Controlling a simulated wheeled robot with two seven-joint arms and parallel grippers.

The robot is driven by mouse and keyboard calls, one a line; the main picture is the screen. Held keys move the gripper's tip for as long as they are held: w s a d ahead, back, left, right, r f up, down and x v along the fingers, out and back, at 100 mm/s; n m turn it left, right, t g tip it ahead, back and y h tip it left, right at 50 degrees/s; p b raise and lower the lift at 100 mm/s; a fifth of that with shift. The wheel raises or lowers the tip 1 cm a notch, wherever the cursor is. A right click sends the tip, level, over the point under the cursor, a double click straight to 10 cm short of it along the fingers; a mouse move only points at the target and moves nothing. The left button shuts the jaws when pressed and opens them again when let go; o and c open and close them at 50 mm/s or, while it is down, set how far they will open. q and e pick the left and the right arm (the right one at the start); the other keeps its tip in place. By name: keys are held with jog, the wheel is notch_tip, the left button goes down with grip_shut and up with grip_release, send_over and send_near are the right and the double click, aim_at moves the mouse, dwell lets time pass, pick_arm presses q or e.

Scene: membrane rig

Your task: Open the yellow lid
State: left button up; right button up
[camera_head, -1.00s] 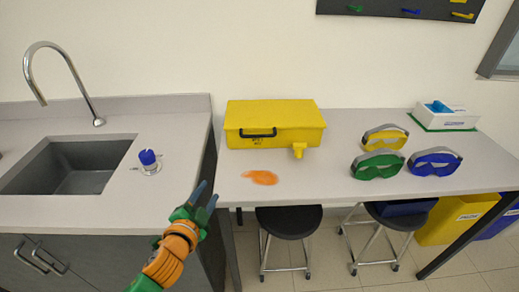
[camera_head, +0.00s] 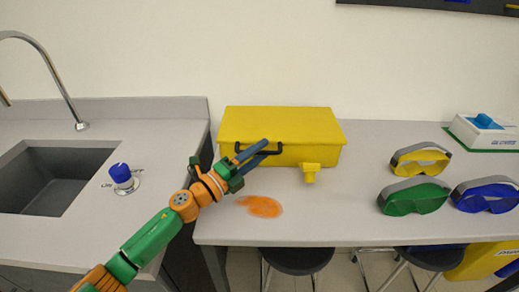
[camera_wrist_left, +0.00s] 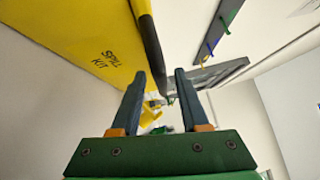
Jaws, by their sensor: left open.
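The yellow lid (camera_head: 285,122) is closed on the yellow box at the back of the table. A black handle (camera_head: 279,148) is on its front, partly hidden by my gripper. My left gripper (camera_head: 266,148) is open and empty, with its fingertips in front of the handle. In the left wrist view, the open fingers (camera_wrist_left: 164,78) point along the box front marked SPILL KIT (camera_wrist_left: 103,60). The black handle also shows there (camera_wrist_left: 147,42), running down toward the gap between the fingertips. I cannot tell if it is touched. My right gripper is not in view.
A yellow spout (camera_head: 311,172) sticks out of the box front. An orange spill (camera_head: 262,206) lies before it. Yellow (camera_head: 420,161), green (camera_head: 413,198) and blue goggles (camera_head: 488,196) stand to the right. The sink (camera_head: 55,178) and blue knob (camera_head: 121,173) are on the left.

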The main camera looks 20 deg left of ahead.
pick_arm(q)
jog(key=shift+w+d, duration=0.1)
jog(key=shift+w, duration=0.05)
jog(key=shift+s+r, duration=0.15)
jog(key=shift+s, duration=0.05)
grip_shut()
dwell(1.2)
